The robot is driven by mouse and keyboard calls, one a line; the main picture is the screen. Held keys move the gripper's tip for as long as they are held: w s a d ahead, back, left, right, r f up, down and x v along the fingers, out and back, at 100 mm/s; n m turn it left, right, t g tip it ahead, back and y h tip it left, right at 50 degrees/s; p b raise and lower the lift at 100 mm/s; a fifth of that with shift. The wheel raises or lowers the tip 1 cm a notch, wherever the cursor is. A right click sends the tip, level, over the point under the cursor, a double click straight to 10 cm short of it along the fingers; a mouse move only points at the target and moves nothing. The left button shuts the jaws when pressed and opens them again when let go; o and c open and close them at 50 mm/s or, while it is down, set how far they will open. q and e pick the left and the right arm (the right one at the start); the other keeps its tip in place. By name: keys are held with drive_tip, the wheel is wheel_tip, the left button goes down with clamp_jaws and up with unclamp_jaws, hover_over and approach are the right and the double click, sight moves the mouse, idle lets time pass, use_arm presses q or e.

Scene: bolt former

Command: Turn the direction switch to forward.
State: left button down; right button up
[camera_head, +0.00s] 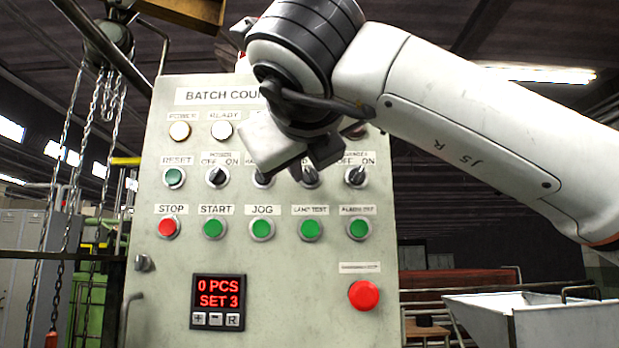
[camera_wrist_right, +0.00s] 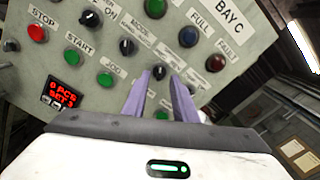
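The direction switch (camera_head: 309,178) is a dark rotary knob, third from the left of the selector knobs on the grey control panel (camera_head: 155,255). It also shows in the right wrist view (camera_wrist_right: 159,72). My right gripper (camera_head: 311,160) is in front of the panel's upper right part, at this knob. In the right wrist view its two purple fingers (camera_wrist_right: 162,74) are apart, with the knob seen between their tips. I cannot tell whether they touch it. The gripper hides most of the knob and its label in the head view, so its setting is unclear. My left gripper is not in view.
Other selector knobs (camera_head: 217,177) sit close on both sides. A row of green buttons (camera_head: 213,228) and a red stop button (camera_head: 168,227) lie below. A large red button (camera_head: 363,294) is at lower right. A red display (camera_head: 218,292) reads 0 PCS, SET 3. Chains (camera_head: 67,190) hang at left.

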drive_tip(key=s+b, duration=0.2)
drive_tip(key=s, duration=0.5)
drive_tip(key=shift+s, duration=0.15)
